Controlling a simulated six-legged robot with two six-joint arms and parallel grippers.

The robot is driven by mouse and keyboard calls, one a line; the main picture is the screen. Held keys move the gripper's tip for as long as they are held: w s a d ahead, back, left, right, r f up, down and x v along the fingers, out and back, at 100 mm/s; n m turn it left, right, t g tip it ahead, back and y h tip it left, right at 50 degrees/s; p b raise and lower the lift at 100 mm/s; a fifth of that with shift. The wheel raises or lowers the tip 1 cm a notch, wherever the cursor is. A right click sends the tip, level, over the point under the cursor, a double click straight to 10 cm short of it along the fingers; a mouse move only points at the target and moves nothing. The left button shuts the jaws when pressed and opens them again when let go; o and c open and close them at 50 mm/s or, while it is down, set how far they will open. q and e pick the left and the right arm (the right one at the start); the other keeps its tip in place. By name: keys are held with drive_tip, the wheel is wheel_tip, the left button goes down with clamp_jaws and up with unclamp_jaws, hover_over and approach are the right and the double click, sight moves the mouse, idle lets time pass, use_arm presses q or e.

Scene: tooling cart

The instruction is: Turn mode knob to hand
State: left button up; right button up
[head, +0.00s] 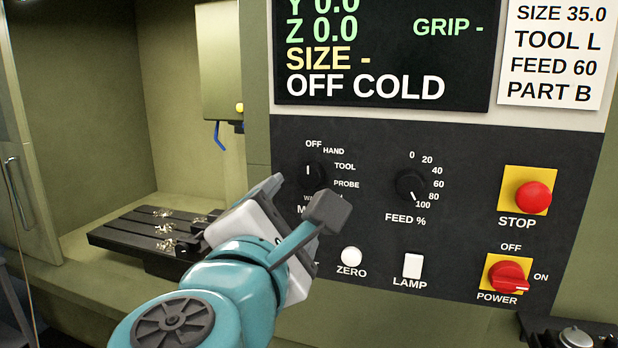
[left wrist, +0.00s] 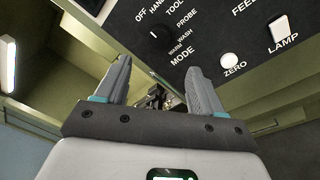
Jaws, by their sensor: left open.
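The mode knob (head: 314,175) is a dark round knob on the black control panel (head: 460,150). Its white mark points up, toward OFF; HAND is printed just right of OFF. The knob also shows in the left wrist view (left wrist: 157,33), above the fingers. My left gripper (head: 298,198) is open and empty, just below and in front of the knob, apart from it as far as I can see. Its fingers also show in the left wrist view (left wrist: 160,66). The gripper hides the lower mode labels in the head view. My right gripper is not in view.
The panel also has a feed knob (head: 411,185), a red stop button (head: 533,197), a white zero button (head: 351,257), a lamp switch (head: 412,265) and a red power knob (head: 509,276). The screen (head: 380,50) reads OFF COLD. A slotted machine table (head: 130,235) with chips is left.

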sight(308, 179)
use_arm(q)
drive_tip(key=p+x, duration=0.2)
drive_tip(key=x, duration=0.8)
drive_tip(key=shift+w, duration=0.75)
drive_tip(key=shift+w+a, duration=0.1)
drive_tip(key=shift+w+f, duration=0.1)
drive_tip(key=c, duration=1)
